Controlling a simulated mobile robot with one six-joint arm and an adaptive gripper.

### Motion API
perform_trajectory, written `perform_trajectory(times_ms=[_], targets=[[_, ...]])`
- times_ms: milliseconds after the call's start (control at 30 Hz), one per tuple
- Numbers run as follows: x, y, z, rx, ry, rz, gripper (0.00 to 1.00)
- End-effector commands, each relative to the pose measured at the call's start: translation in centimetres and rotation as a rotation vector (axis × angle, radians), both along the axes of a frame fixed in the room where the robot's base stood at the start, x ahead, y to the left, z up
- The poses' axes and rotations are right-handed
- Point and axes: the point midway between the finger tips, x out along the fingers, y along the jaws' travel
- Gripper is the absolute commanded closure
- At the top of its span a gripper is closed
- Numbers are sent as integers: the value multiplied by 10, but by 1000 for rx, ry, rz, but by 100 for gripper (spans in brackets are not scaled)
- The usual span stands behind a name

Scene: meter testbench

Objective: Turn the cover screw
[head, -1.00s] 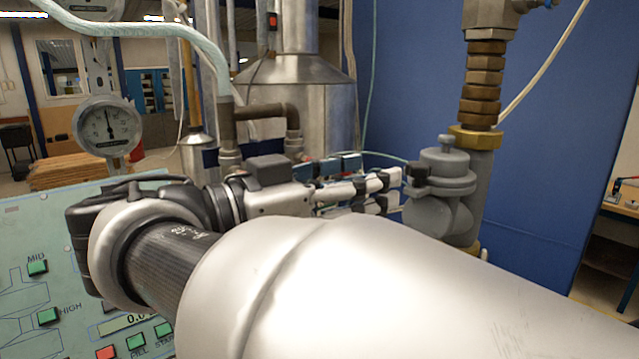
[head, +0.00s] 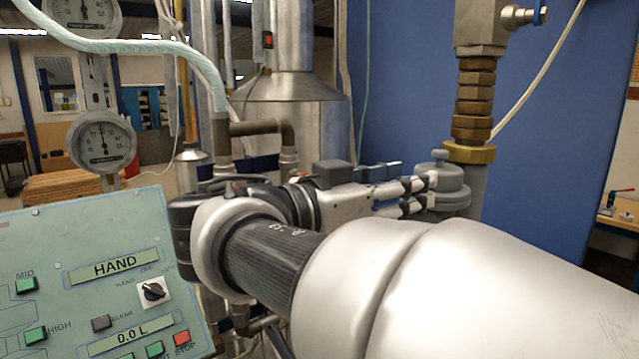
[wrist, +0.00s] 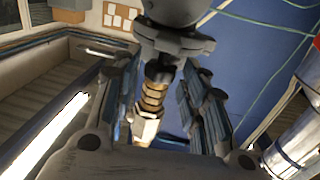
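The grey meter body (head: 455,186) sits below the brass nut at the right of the head view. A small round knob (head: 440,155) stands on its top. My gripper (head: 428,190) is at the meter's left side, its fingers overlapping the body in the picture; I cannot tell whether they touch. The wrist view shows the gripper (wrist: 165,95) open, with a gap between its two fingers. The grey meter part (wrist: 175,30) is at the top there, past the fingertips. I cannot clearly make out the cover screw; the fingers hide part of the meter's left side.
A green control panel (head: 75,240) with buttons and a HAND display stands at lower left. A round gauge (head: 102,143) and a pale hose hang above it. A pipe with brass fittings (head: 472,100) rises above the meter. A blue wall (head: 545,130) is behind, with open space before it.

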Motion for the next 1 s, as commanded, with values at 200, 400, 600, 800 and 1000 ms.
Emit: perform_trajectory(times_ms=[200, 400, 600, 800, 1000], targets=[[0, 0, 0, 0, 0, 0, 77], [0, 0, 0, 0, 0, 0, 90], [0, 0, -1, 1, 0, 9, 96], [-3, -3, -6, 6, -4, 107, 96], [-6, -5, -6, 5, -4, 245, 96]])
